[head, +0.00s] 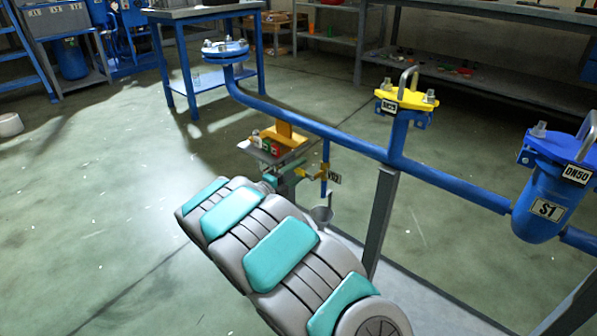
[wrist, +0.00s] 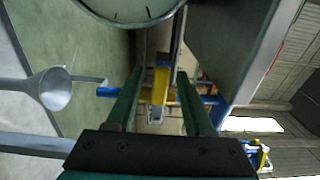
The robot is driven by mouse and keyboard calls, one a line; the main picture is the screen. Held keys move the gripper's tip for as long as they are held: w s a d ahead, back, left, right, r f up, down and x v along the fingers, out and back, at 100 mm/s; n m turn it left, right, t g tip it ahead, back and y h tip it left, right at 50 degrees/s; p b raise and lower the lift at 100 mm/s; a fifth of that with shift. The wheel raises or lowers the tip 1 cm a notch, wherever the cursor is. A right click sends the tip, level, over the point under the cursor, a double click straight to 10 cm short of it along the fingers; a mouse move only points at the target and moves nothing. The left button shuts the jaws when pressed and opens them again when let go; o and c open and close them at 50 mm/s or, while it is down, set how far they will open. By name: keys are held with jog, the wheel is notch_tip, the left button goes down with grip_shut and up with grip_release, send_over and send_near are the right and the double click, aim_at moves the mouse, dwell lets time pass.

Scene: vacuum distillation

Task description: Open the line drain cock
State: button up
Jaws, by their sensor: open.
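The line drain cock (head: 323,173) sits on a thin blue drop pipe below the main blue line, with a yellow handle and a tag that seems to read V02 (head: 334,178). In the wrist view the yellow handle (wrist: 161,82) shows between the two dark green fingers of my gripper (wrist: 160,74). The gripper is open, and I cannot tell whether either finger touches the handle. Blue pipe shows on both sides beyond the fingers. In the head view my arm partly hides the gripper beside the cock.
A grey funnel (head: 321,214) stands below the cock; it also shows in the wrist view (wrist: 56,89). A round dial (wrist: 130,8) is close at the top there. The main blue pipe (head: 310,124), strainer S1 (head: 540,205) and grey post (head: 381,220) stand nearby.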

jog(key=shift+c, duration=0.2)
grip_shut()
dwell(1.1)
